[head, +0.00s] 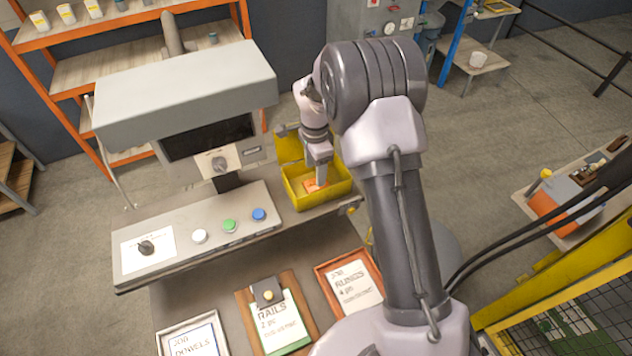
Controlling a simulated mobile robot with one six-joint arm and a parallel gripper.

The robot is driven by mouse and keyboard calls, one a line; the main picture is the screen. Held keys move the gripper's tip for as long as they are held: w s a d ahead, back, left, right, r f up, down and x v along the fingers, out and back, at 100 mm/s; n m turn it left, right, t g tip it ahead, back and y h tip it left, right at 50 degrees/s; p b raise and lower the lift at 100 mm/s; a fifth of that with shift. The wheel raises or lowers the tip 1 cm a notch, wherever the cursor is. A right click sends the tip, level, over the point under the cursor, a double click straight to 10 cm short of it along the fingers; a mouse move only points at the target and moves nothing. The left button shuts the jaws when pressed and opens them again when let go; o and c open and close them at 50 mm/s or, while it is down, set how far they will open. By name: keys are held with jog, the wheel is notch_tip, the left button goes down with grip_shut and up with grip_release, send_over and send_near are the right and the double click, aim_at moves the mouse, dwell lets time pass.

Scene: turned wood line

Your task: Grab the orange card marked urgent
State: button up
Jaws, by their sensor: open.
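An orange card (311,187) lies inside a yellow bin (327,199) at the right end of the grey control panel. Only part of the card shows, and any writing on it is too small to read. My gripper (321,181) points down into the bin, over or beside the card. My arm and gripper body hide some of the bin's back and right side. The jaws are open, and whether they touch the card cannot be told from this view.
The grey panel (190,232) with a knob and coloured buttons stands left of the bin. Job boards lie in front, including a rails board (283,323) and a rungs board (352,287). A machine hood (185,88) rises behind. An orange shelf (90,75) stands at back left.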

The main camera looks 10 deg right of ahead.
notch_tip(320, 180, down, 5)
jog(key=shift+d+p, duration=0.15)
jog(key=shift+p, duration=0.55)
jog(key=shift+s, duration=0.1)
jog(key=c, duration=1.1)
